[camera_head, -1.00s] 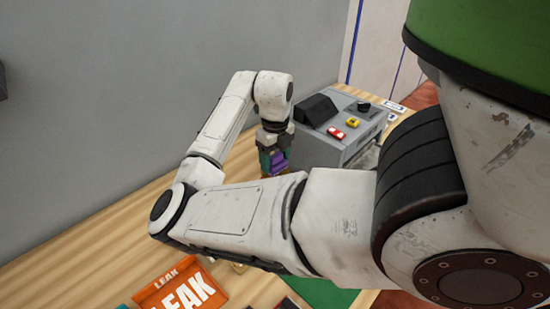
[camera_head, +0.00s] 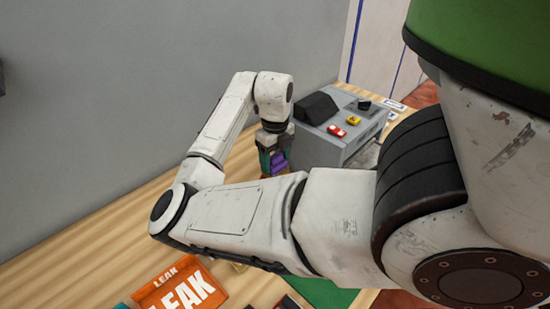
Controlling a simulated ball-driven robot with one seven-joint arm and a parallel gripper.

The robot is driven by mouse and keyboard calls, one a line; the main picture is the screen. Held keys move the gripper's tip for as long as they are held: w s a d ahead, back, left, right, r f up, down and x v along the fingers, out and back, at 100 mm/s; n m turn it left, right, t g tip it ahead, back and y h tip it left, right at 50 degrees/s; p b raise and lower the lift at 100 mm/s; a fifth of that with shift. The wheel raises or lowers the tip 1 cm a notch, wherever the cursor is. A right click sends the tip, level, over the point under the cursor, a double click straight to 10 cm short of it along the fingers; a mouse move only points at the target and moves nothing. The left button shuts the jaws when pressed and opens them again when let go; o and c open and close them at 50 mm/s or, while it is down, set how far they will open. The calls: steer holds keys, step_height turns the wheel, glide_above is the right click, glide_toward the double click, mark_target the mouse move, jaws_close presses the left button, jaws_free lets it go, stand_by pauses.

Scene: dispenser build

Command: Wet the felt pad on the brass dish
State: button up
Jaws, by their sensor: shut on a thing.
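My gripper (camera_head: 274,153) is at the far end of my arm, low over the wooden table beside the grey machine. It is shut on a purple thing (camera_head: 275,163), with teal showing beside it. The held thing is small in the picture, and I cannot tell what it is or whether it touches the table. I cannot make out the brass dish or the felt pad; my arm hides much of the table.
A grey machine (camera_head: 340,146) with a red and a yellow control on top stands right of my gripper. A grey wall (camera_head: 120,90) rises behind the table (camera_head: 75,233).

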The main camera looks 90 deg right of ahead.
mark_target(275, 155)
steer(key=shift+f+b, duration=0.4)
steer(key=shift+f, duration=0.3)
stand_by(0.6)
stand_by(0.5)
steer(key=shift+r+p, duration=2.85)
steer(key=shift+r, duration=0.7)
